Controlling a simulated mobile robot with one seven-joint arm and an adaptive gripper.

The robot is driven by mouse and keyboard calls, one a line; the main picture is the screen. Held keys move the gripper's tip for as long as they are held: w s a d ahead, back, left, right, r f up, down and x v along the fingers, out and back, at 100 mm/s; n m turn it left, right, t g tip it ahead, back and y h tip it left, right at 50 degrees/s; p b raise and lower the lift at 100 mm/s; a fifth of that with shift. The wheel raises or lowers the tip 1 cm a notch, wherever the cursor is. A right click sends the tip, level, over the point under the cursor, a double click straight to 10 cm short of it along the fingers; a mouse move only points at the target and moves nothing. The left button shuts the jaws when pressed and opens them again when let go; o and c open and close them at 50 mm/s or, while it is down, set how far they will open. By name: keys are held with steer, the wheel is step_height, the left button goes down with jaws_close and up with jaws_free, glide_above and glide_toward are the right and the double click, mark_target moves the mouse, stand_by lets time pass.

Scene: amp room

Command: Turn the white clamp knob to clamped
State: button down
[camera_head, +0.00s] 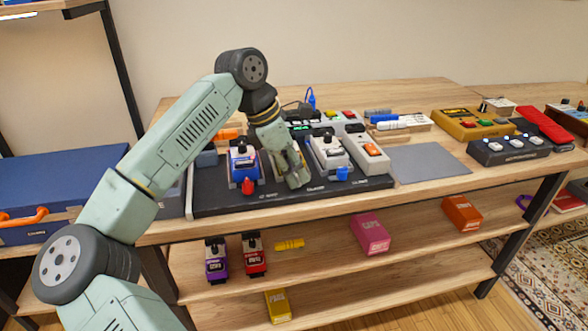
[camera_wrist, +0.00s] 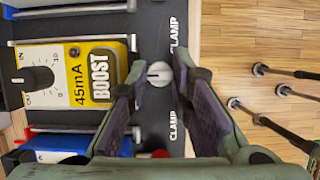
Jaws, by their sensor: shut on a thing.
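The white clamp knob (camera_wrist: 159,73) shows in the wrist view on the black board (camera_wrist: 151,24), beside the yellow BOOST pedal (camera_wrist: 72,78). A dark mark on its face points left toward the pedal. CLAMP labels are printed on the board along its right edge. My gripper (camera_wrist: 165,79) has a finger on each side of the white knob and is shut on it. In the head view my gripper (camera_head: 296,182) is low at the front edge of the board, between the blue pedal and the white pedal. It hides the white knob there.
A blue pedal (camera_head: 243,164) with a red knob (camera_head: 248,187) stands left of my gripper. A white pedal (camera_head: 328,152) with a blue knob (camera_head: 342,174) stands right. A grey mat (camera_head: 428,162) lies bare farther right. Boxes and pedals sit on the lower shelves.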

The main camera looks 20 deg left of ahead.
stand_by(0.3)
steer(key=c, duration=1.4)
jaws_free()
steer(key=shift+c, duration=0.2)
